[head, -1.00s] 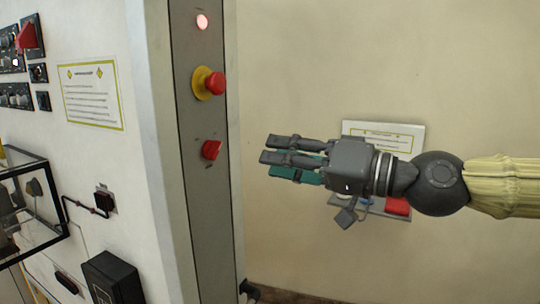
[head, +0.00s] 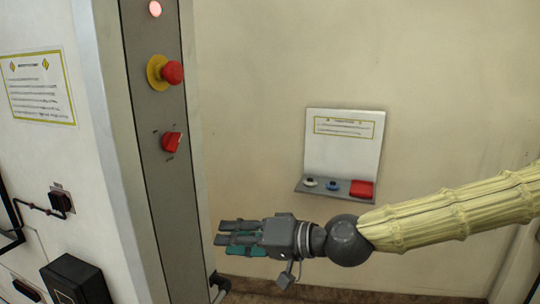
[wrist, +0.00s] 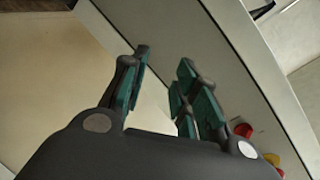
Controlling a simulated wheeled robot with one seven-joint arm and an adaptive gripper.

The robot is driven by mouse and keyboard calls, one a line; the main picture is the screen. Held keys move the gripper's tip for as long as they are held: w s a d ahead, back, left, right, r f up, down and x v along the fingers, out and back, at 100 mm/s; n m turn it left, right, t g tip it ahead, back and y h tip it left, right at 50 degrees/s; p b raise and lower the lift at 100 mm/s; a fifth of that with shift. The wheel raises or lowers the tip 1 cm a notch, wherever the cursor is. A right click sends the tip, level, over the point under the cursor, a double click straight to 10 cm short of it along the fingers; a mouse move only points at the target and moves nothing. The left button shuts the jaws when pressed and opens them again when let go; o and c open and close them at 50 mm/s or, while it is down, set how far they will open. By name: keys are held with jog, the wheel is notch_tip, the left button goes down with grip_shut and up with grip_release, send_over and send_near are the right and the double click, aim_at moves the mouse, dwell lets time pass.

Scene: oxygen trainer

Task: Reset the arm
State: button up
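My gripper (head: 238,239) is at the lower middle of the head view, fingers pointing left toward the grey control column (head: 150,110). In the wrist view my gripper (wrist: 165,85) has its fingers spread apart with nothing between them. My arm in its pale yellow cover (head: 450,212) reaches in from the right. The gripper is below and right of the red rotary switch (head: 172,142), apart from it.
The column also bears a red mushroom button (head: 172,72) on a yellow base and a lit lamp (head: 155,8). A black box (head: 75,280) is at lower left.

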jog(key=s+d+f+m+g+h, duration=0.1)
jog(key=s+d+f+h, duration=0.15)
jog(key=f, duration=0.95)
jog(key=s+d+f+m+g+h, duration=0.15)
jog(key=s+f, duration=0.25)
jog(key=f, duration=0.9)
jog(key=s+d+f+g+h, duration=0.1)
jog(key=s+d+f+h, duration=0.2)
jog(key=f, duration=0.9)
jog(key=s+d+f+g+h, duration=0.1)
jog(key=s+d+f+h, duration=0.2)
jog(key=s+d+f, duration=0.6)
jog(key=s+d+f+g+h, duration=0.1)
jog(key=s+d+f+h, duration=0.3)
jog(key=s+d+f, duration=0.4)
jog(key=d+f, duration=0.1)
jog(key=d, duration=0.5)
jog(key=shift+s+f, duration=0.3)
jog(key=shift+s, duration=0.1)
